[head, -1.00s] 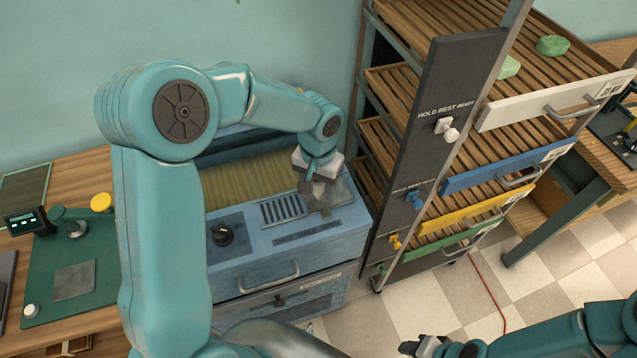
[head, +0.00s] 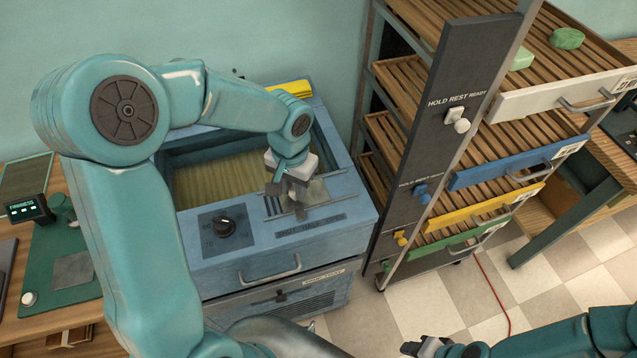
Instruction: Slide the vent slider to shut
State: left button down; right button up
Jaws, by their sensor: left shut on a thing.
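The vent slider (head: 313,193) is a flat grey plate on the front right of the blue cabinet's top (head: 350,205). A small strip of dark vent slots (head: 273,207) shows to its left; the rest is hidden by the plate and my gripper. My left gripper (head: 297,205) points down and is shut on the slider; its fingers hide the part they hold. A dark label strip (head: 310,225) lies just in front of the vent. My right gripper (head: 430,346) is at the bottom edge, away from the cabinet, and its jaws are unclear.
A rack with a dark panel (head: 440,120) and slatted drawers stands close on the right.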

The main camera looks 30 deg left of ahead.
pick_arm(q)
jog(key=s+a, duration=0.2)
jog(key=s, duration=0.1)
jog(key=shift+a+r, duration=0.1)
jog(key=shift+a, duration=0.3)
jog(key=c, duration=0.9)
grip_release()
jog(key=shift+s+a, duration=0.1)
jog(key=shift+s, duration=0.05)
jog(key=shift+s+b, duration=0.15)
jog(key=shift+b, duration=0.15)
jog(key=shift+w+r, duration=0.1)
jog(key=shift+w, duration=0.15)
notch_tip(320, 180, up, 16)
jog(key=shift+s+r, duration=0.1)
jog(key=shift+s, duration=0.05)
jog(key=shift+s, duration=0.1)
